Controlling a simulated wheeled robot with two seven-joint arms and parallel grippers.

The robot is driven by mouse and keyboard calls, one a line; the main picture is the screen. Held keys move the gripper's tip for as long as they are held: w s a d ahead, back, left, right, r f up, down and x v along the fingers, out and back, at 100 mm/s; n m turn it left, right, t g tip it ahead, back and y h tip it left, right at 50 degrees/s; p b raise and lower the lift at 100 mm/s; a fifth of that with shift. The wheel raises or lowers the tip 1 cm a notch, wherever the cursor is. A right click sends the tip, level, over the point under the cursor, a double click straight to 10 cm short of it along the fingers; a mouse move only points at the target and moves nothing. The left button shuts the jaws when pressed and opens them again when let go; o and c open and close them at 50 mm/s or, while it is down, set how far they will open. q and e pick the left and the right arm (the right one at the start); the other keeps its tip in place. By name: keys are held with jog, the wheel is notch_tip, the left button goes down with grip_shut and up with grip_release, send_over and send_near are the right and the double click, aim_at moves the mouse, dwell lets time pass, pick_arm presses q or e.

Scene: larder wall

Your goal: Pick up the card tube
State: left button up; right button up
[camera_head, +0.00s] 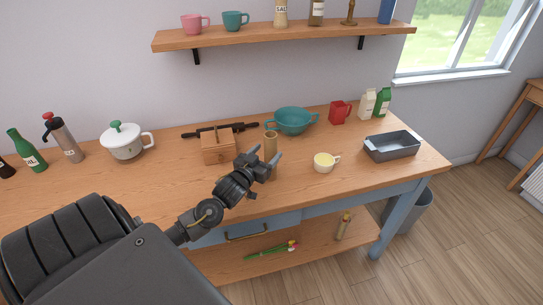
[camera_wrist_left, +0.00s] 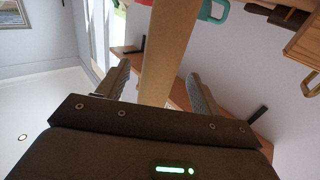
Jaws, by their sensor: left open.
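The card tube (camera_head: 270,142) is a tan cylinder standing upright on the wooden worktop, near its middle. My left gripper (camera_head: 264,158) is open in front of it and hides part of its lower length. In the left wrist view the tube (camera_wrist_left: 168,45) runs between the two spread fingers (camera_wrist_left: 158,72), with a gap to each finger. I cannot tell whether either finger touches it. My right gripper is not in view.
A wooden box (camera_head: 217,147) stands close left of the tube, with a dark rolling pin (camera_head: 190,134) behind. A shelf (camera_head: 280,35) hangs above.

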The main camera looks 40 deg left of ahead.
aim_at(270, 137)
pick_arm(q)
jog(key=shift+w, duration=0.1)
jog(key=shift+w+a+r+p, duration=0.1)
jog(key=shift+w+r+p, duration=0.15)
jog(key=shift+p, duration=0.1)
jog(key=w, duration=0.1)
jog(key=w+p, duration=0.1)
jog(key=w, duration=0.1)
jog(key=shift+w+a+f+p, duration=0.2)
jog(key=shift+w+a+p, duration=0.05)
jog(key=shift+w+p, duration=0.05)
jog(key=shift+w+f, duration=0.15)
jog(key=shift+w, duration=0.3)
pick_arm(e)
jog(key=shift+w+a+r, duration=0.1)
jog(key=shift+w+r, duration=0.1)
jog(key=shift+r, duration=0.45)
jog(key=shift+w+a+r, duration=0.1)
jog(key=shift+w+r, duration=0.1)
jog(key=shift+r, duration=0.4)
pick_arm(q)
jog(key=shift+s, duration=0.1)
